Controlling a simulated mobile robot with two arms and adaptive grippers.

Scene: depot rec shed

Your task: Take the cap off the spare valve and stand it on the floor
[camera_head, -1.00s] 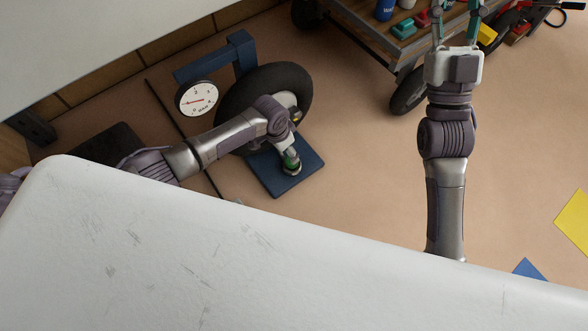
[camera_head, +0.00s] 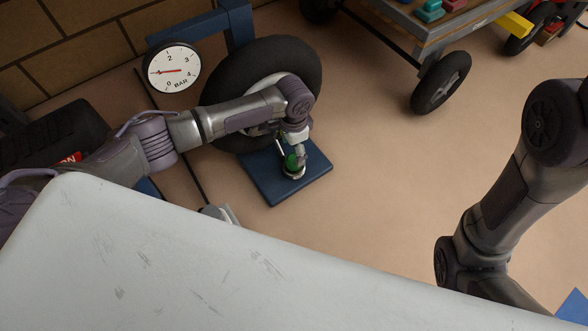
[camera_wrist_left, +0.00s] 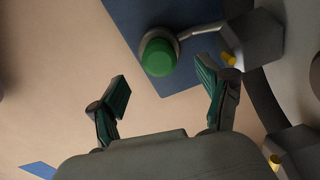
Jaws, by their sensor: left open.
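A round green cap (camera_wrist_left: 158,57) with a grey rim shows in the left wrist view, with a bent grey stem (camera_wrist_left: 195,32) running from it to the right. In the head view the green cap (camera_head: 291,162) is above a blue plate (camera_head: 262,184) on the floor, in front of the black-tyred wheel (camera_head: 305,62). My left gripper (camera_head: 294,148) is over the cap. In the left wrist view its fingers (camera_wrist_left: 163,95) are spread, just short of the cap, with nothing between them. My right arm shows at the right; its gripper is out of view.
A round pressure gauge (camera_head: 173,68) is on a blue stand (camera_head: 234,24) beside the wheel. A wheeled cart (camera_head: 400,28) stands at the top right. A white surface (camera_head: 200,265) covers the lower front. Brown floor (camera_head: 390,190) right of the plate is clear.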

